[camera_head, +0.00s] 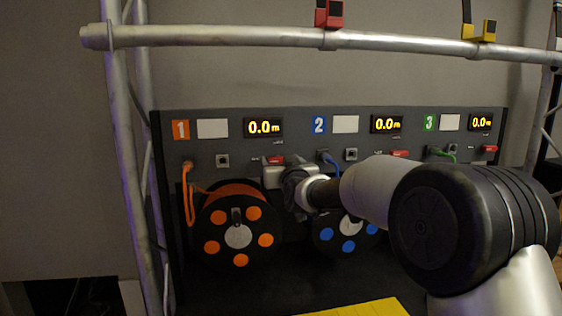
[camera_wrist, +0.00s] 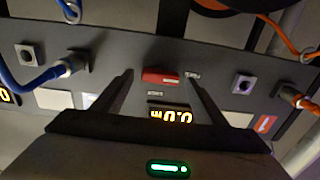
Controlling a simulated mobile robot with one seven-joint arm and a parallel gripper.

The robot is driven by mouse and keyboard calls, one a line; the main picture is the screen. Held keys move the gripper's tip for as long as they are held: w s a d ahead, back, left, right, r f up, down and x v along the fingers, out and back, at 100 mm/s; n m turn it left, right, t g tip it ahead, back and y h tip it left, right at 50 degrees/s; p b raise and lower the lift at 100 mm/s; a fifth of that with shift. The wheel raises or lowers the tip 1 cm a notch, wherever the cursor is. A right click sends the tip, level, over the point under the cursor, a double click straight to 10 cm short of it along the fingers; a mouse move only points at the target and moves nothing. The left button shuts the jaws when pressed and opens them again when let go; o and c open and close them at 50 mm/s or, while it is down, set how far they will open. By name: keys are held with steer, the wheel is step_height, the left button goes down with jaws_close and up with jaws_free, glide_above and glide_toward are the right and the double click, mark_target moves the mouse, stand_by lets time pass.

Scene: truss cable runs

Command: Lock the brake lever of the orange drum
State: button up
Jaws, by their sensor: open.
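The orange drum (camera_head: 238,225), a black reel with orange dots and an orange cable, sits below panel section 1 in the head view. Its red brake lever (camera_head: 275,160) is on the panel below the first display, partly behind my gripper (camera_head: 274,176). In the wrist view the red lever (camera_wrist: 159,76) appears between the two spread fingers, lying along the panel. My gripper is open and empty, facing the panel. I cannot tell how far the fingertips are from the lever.
The blue drum (camera_head: 345,232) is partly hidden behind my arm. Red levers for sections 2 (camera_head: 400,154) and 3 (camera_head: 489,149) are to the right. A truss bar (camera_head: 230,36) crosses above the panel. Orange (camera_head: 189,200) and blue (camera_wrist: 35,78) cables flank the gripper.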

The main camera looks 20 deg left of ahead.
steer(key=c, duration=1.1)
steer(key=shift+o, duration=0.2)
steer(key=shift+f+m+b, duration=0.1)
steer(key=shift+m+b, duration=0.2)
steer(key=shift+b, duration=0.1)
steer(key=m+b, duration=0.2)
steer(key=b, duration=0.1)
steer(key=shift+d+m, duration=0.1)
steer(key=shift+m, duration=0.2)
steer(key=m+b, duration=0.4)
steer(key=m, duration=0.1)
steer(key=shift+w+d, duration=0.1)
steer(key=m+b, duration=0.2)
steer(key=m, duration=0.3)
steer(key=shift+d, duration=0.1)
steer(key=m+b, duration=0.1)
steer(key=m, duration=0.3)
steer(key=shift+w+d+m+b, duration=0.1)
steer(key=shift+m+b, duration=0.25)
steer(key=shift+m, duration=0.05)
